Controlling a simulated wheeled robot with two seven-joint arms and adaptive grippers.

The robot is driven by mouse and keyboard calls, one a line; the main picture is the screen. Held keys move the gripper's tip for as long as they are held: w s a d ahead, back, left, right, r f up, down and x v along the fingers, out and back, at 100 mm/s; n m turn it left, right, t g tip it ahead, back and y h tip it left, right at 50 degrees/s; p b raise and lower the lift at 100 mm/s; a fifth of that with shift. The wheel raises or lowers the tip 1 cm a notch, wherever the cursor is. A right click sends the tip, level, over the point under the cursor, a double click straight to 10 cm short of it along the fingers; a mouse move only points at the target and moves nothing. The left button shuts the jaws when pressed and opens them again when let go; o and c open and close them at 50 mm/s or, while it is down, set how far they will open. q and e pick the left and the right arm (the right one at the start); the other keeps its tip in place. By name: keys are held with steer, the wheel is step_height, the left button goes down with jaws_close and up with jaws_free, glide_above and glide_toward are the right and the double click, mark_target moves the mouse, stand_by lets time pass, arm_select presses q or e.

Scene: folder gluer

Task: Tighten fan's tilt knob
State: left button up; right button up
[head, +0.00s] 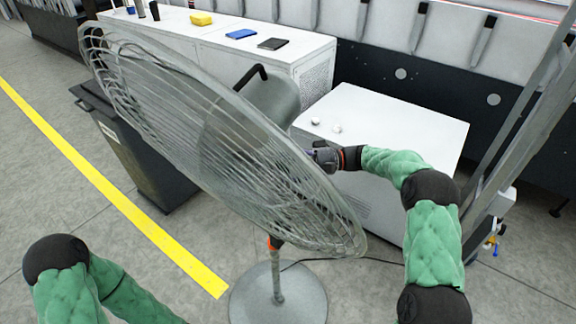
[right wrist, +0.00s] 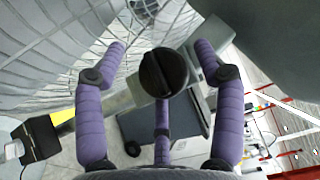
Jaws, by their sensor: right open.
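The grey pedestal fan (head: 215,135) stands in the middle of the head view, its wire cage tilted and its round base (head: 278,300) on the floor. Its tilt knob (right wrist: 163,73) is black and round with a raised grip bar, and shows in the right wrist view; the head view hides it. My right gripper (head: 323,157) is behind the cage's right side. In the right wrist view my right gripper (right wrist: 162,68) has its purple fingers spread around the knob, with gaps between; contact cannot be told. My left arm shows at lower left, its gripper out of view.
A white cabinet (head: 395,125) stands right behind the fan. A longer white cabinet (head: 215,40) behind carries a yellow box (head: 201,19) and blue and black items. A dark bin (head: 150,150) stands left of the fan. A yellow floor line (head: 110,190) crosses open floor.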

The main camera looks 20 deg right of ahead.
steer(key=s+d, duration=0.1)
steer(key=d, duration=1.1)
steer(key=shift+s, duration=0.25)
